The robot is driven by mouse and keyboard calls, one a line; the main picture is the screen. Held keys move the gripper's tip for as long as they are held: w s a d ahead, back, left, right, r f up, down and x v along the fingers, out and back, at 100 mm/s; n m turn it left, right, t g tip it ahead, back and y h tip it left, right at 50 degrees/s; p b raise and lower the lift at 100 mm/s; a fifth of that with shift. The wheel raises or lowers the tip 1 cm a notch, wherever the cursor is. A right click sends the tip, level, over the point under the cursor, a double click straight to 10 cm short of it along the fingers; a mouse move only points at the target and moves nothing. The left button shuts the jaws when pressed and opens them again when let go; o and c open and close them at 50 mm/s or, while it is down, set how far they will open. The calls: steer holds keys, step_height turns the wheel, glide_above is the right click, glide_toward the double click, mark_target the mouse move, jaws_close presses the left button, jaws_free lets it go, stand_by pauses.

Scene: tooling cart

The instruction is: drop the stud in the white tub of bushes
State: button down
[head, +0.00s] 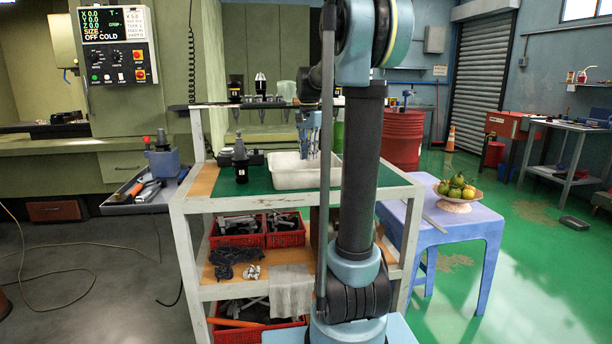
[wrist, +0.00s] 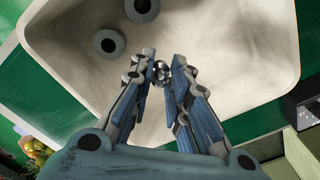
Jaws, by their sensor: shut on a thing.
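The white tub (head: 290,178) stands on the green top of the cart. In the wrist view the tub (wrist: 245,40) fills most of the picture, with dark round bushes (wrist: 109,41) at its upper left; another bush (wrist: 142,8) is cut by the top edge. My gripper (wrist: 162,72) is shut on the stud (wrist: 161,70), a small shiny metal piece between the fingertips. The gripper points down over the tub's inside. In the head view my gripper (head: 308,150) is over the tub, partly beside my arm; the stud cannot be made out there.
Black tool holders stand on the cart, one (head: 240,160) left of the tub and others on the back shelf (head: 262,103). A blue stool (head: 460,218) with a fruit bowl (head: 457,199) stands at the right. Red crates (head: 284,229) sit on the lower shelf.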

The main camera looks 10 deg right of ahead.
steer(key=c, duration=1.4)
jaws_free()
steer(key=shift+c, duration=0.2)
step_height(320, 180, up, 12)
steer(key=s+f+n+t, duration=0.2)
steer(key=s+f+n, duration=0.7)
steer(key=s+f, duration=2.5)
steer(key=shift+s, duration=0.45)
